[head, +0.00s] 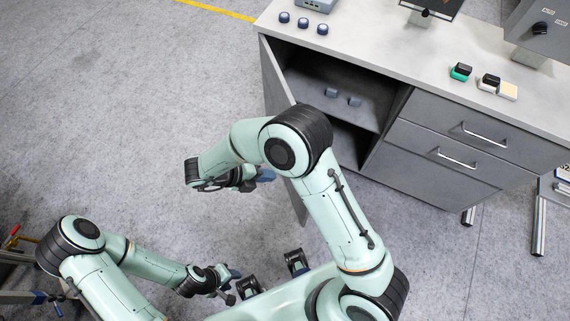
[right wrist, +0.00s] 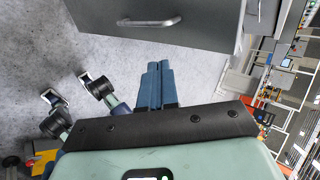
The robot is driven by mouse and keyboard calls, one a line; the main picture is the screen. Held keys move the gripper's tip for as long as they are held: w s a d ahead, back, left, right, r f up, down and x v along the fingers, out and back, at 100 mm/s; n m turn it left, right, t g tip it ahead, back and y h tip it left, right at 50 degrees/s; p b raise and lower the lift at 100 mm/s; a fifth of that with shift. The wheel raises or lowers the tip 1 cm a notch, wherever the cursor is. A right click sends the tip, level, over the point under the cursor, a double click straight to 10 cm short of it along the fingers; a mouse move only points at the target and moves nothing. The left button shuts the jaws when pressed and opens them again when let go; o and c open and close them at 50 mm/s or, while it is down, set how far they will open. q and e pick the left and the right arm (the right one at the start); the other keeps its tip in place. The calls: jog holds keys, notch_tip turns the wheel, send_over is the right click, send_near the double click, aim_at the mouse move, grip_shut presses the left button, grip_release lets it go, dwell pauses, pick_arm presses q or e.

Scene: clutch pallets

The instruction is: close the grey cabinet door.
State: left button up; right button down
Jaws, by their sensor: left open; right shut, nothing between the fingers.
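The grey cabinet door (head: 274,82) stands open at the left end of the cabinet (head: 430,99) in the head view. My right arm hides much of it. My right gripper (head: 266,175) is shut and empty, low beside the door's outer side; I cannot tell whether it touches. In the right wrist view its blue fingers (right wrist: 159,85) are together, just below a grey panel (right wrist: 205,15) with a bar handle (right wrist: 149,22), which appears to be the door. My left gripper (head: 235,285) is open and empty, low at the bottom of the head view, away from the cabinet.
Drawers with bar handles (head: 457,158) are to the right. The countertop (head: 395,58) carries several knobs, small blocks and devices. The floor (head: 130,120) to the left is clear.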

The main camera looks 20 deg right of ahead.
pick_arm(q)
jog(key=shift+w+r, duration=0.1)
jog(key=shift+r, duration=0.05)
pick_arm(e)
jog(key=d+r+x, duration=0.2)
jog(key=x, duration=1)
jog(key=shift+d+f, duration=0.2)
jog(key=shift+f, duration=0.05)
jog(key=shift+s, duration=0.1)
